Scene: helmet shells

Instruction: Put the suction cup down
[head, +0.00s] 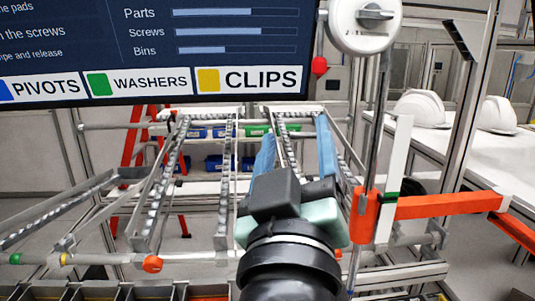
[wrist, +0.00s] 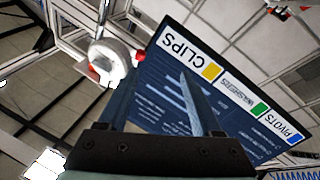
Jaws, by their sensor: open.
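My gripper (head: 296,130) is raised in front of the rail rack in the head view, with its two blue fingers spread apart. In the wrist view the fingers (wrist: 162,78) also stand apart, with nothing between them. I cannot make out a suction cup in either view. A white round device (head: 364,22) with a grey knob hangs at the upper right, with a red ball at its left. It also shows in the wrist view (wrist: 112,55), to the left of the fingers.
A rack of metal roller rails (head: 226,175) stands ahead, with blue and green bins behind. An orange bar (head: 445,206) and upright rod stand close on the right. White helmet shells (head: 420,108) sit on a white table at the right. A screen (head: 150,45) hangs at upper left.

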